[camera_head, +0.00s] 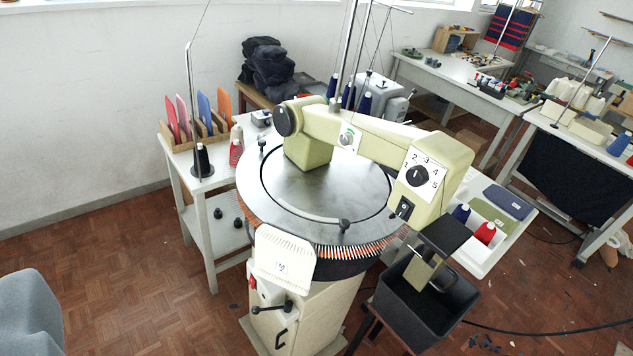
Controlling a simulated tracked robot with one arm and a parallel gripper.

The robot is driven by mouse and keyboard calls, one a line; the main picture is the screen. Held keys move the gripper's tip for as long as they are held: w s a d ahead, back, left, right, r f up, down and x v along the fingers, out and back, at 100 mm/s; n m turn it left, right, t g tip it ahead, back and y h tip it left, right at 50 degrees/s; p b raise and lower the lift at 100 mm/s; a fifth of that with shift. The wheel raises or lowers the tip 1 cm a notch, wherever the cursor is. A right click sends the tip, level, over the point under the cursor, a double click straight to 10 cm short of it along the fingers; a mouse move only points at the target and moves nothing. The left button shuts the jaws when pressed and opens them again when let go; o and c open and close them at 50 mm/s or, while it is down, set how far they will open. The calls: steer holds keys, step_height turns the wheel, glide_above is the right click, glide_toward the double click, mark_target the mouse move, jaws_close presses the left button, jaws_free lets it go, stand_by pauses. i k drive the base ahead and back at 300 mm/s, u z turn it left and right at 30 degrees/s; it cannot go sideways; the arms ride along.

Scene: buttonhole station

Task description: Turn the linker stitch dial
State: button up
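The linker (309,148) is a cream machine with a round metal bed, standing in the middle of the view. The stitch dial (417,176) is a round black knob on a white plate with numbers, on the right end of the machine's arm. The knob's pointer is too small to read surely. A smaller dial (346,138) with a green mark sits further left on the same arm. A black switch (404,208) is just below the stitch dial. My gripper does not show, and nothing visibly touches the stitch dial.
A black bin (425,310) stands at the lower right, with a dark block (446,237) above it. A tray (494,248) with yarn cones lies right of the machine. A grey rounded object (30,312) is at lower left. Parquet floor (130,270) is open at left.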

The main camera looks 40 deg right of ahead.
mark_target(417, 175)
steer(key=z, duration=1.35)
steer(key=k, duration=1.75)
steer(key=u, duration=0.45)
steer(key=i, duration=1)
steer(key=z, duration=0.1)
